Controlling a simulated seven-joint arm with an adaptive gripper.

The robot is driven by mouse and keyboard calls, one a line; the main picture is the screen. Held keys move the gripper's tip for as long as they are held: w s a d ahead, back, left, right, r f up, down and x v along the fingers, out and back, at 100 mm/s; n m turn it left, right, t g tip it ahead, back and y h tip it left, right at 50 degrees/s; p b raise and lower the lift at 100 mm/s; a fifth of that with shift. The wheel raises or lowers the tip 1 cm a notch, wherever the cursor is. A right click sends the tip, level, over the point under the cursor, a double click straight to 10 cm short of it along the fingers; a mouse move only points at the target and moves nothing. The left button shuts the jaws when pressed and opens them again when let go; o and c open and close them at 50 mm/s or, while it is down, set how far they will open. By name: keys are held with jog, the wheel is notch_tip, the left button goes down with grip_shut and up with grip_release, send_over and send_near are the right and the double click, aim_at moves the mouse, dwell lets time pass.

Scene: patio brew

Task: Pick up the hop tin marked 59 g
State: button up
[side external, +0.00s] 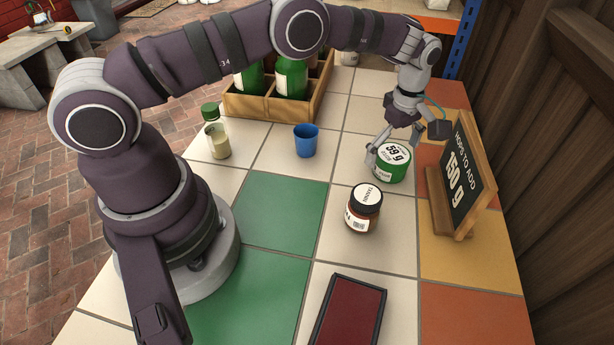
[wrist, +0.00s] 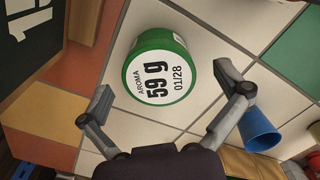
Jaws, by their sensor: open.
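The hop tin marked 59 g (side external: 391,163) is a round green tin with a white lid label, upright on the tiled table. In the wrist view the tin (wrist: 157,68) reads "AROMA 59 g 01/28" and lies ahead of the fingertips, a little left of the middle between them. My gripper (side external: 395,145) is open, close above and around the tin in the side external view. In the wrist view my gripper (wrist: 172,92) has its fingers spread wide, with nothing held. I cannot tell whether a finger touches the tin.
A chalkboard sign (side external: 466,180) reading "150 g" stands close right of the tin. A brown jar (side external: 363,212), blue cup (side external: 306,141), small green-capped bottle (side external: 217,133) and wooden crate (side external: 262,106) with green bottles stand around. A dark red tray (side external: 349,314) lies at the front.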

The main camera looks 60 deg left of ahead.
jog(key=shift+f, duration=0.65)
jog(key=shift+c, duration=0.4)
jog(key=c, duration=1.2)
jog(key=shift+o, duration=0.2)
jog(key=shift+r, duration=0.15)
